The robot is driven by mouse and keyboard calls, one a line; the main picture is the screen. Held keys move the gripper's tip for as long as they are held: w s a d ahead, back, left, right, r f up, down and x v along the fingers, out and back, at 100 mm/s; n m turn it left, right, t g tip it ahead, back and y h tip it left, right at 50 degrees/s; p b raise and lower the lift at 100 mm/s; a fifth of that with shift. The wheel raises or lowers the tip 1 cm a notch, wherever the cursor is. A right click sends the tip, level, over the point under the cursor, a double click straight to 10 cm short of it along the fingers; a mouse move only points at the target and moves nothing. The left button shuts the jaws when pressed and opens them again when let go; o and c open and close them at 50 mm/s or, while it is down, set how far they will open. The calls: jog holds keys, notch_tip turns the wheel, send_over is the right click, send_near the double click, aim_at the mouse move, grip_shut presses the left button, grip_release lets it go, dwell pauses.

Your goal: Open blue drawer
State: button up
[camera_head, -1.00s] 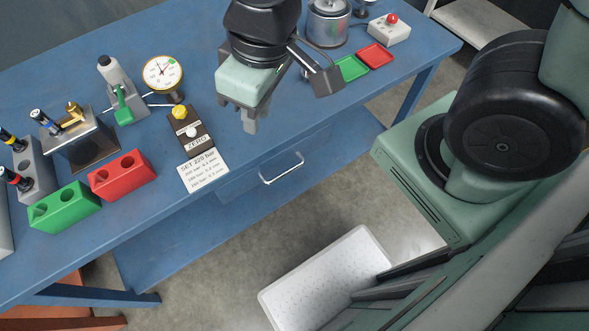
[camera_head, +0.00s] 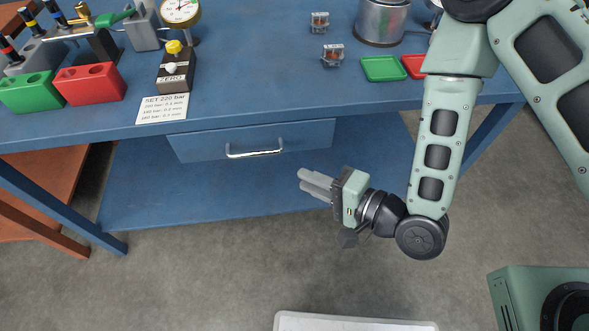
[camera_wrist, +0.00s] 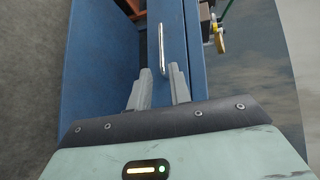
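The blue drawer (camera_head: 205,148) sits under the front edge of the blue workbench, its front flush and shut. Its silver bar handle (camera_head: 255,152) is centred on the front. My gripper (camera_head: 308,184) is in front of the bench, lower and to the right of the handle, pointing left. In the wrist view the two grey fingers of my gripper (camera_wrist: 158,85) are apart with nothing between them. The handle (camera_wrist: 161,50) shows there as a thin bar just beyond the fingertips, roughly in line with the gap. The fingers do not appear to touch it.
The workbench top (camera_head: 260,80) carries a green block (camera_head: 32,92), a red block (camera_head: 90,84), a dial gauge (camera_head: 180,11), a ZERO box (camera_head: 175,70) and a green tray (camera_head: 383,68). A lower blue shelf (camera_head: 200,190) lies below the drawer. A white bin (camera_head: 355,322) stands on the floor in front.

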jog(key=d+m, duration=0.2)
jog(key=b, duration=0.5)
send_near(257, 152)
jog(key=shift+t, duration=0.4)
jog(key=x, duration=0.6)
jog(key=f+x, duration=0.1)
jog(key=x, duration=0.3)
jog(key=shift+s+a, duration=0.2)
grip_shut()
